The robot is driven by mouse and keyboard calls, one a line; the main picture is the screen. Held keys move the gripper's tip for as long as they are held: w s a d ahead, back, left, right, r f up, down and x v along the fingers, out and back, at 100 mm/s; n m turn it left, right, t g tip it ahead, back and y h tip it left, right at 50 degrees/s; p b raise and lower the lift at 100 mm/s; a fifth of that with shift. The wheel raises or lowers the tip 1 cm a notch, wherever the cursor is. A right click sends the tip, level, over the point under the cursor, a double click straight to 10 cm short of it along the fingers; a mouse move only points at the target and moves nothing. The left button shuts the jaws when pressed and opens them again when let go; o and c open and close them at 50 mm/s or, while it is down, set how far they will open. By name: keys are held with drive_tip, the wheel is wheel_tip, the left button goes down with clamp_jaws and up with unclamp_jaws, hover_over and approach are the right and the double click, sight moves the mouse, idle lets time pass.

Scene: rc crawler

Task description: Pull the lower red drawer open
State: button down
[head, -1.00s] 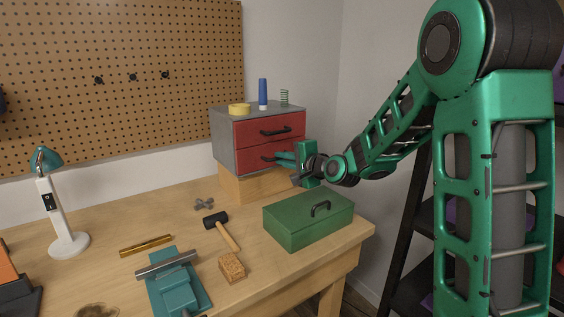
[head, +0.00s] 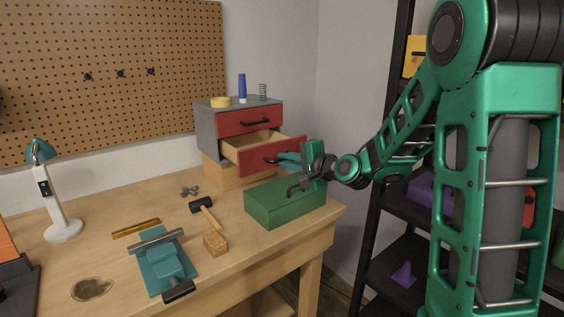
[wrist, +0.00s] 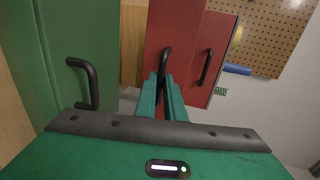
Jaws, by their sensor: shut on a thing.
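The lower red drawer (head: 263,157) stands well out of the grey cabinet (head: 206,128), and its pale wooden inside shows in the head view. My gripper (head: 280,158) is at the drawer's black handle, in front of the red face. In the wrist view, the fingers of my gripper (wrist: 165,85) are shut on the black handle (wrist: 165,62). The upper red drawer (head: 248,121) is closed, and its handle also shows in the wrist view (wrist: 206,67).
A green toolbox (head: 275,207) with a black handle sits just below the open drawer and my gripper. Yellow tape (head: 221,102), a blue bottle (head: 242,86) and a green spring (head: 263,91) stand on the cabinet. A mallet (head: 203,206) and a teal vise (head: 163,265) lie further left.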

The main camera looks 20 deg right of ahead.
drive_tip(key=shift+d+f, duration=0.1)
drive_tip(key=shift+f, duration=0.05)
drive_tip(key=c, duration=1.8)
unclamp_jaws()
drive_tip(key=shift+c, duration=0.2)
drive_tip(key=v, duration=1)
drive_tip(key=shift+s, duration=0.3)
